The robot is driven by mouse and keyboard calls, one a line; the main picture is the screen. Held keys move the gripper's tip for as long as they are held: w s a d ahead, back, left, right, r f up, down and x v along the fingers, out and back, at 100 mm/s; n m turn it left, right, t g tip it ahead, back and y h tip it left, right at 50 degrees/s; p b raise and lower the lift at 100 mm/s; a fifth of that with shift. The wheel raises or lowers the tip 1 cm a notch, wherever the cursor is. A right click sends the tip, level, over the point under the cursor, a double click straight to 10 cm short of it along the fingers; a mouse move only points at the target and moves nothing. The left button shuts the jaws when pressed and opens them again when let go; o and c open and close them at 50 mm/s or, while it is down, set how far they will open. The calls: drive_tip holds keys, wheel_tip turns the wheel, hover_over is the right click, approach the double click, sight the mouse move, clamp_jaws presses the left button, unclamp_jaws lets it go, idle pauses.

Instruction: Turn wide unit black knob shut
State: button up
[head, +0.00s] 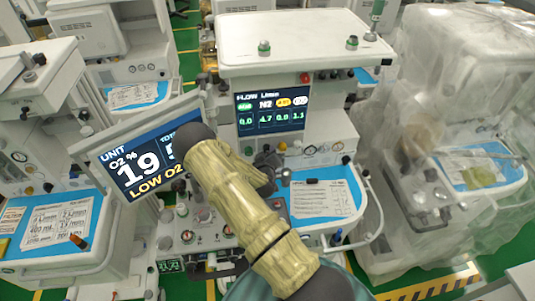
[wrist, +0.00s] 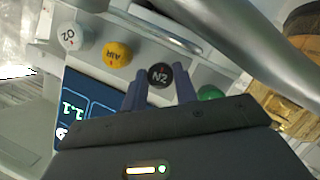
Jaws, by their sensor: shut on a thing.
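The black knob (wrist: 159,75), marked N2, sits in a row of knobs on the wide unit (head: 300,42) in the middle of the head view. In the wrist view my gripper (wrist: 160,84) has one finger on each side of this knob and is shut on it. In the head view my gripper (head: 268,163) is at the front of the wide unit, under its flow display (head: 271,107). My arm and gripper hide the black knob there. The display shows 4.7 in the N2 column.
A yellow AIR knob (wrist: 118,54) and a green knob (wrist: 210,93) flank the black one closely. A white O2 knob (wrist: 75,37) lies farther out. A tilted monitor (head: 140,160) reading LOW O2 stands left of my arm. A plastic-covered cart (head: 440,110) stands right.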

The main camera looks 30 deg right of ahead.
drive_tip(key=shift+s+d+m+t+y+b, duration=0.1)
drive_tip(key=shift+m+t+y+b, duration=0.15)
drive_tip(key=shift+m+y+b, duration=1.05)
drive_tip(key=shift+w+d+m+t+y+b, duration=0.1)
drive_tip(key=shift+m+t+y+b, duration=0.4)
drive_tip(key=shift+m+b, duration=1.4)
drive_tip(key=shift+s+d+m+t+y+b, duration=0.1)
drive_tip(key=shift+m+y+b, duration=0.95)
drive_tip(key=shift+b, duration=1.15)
drive_tip(key=o, duration=1)
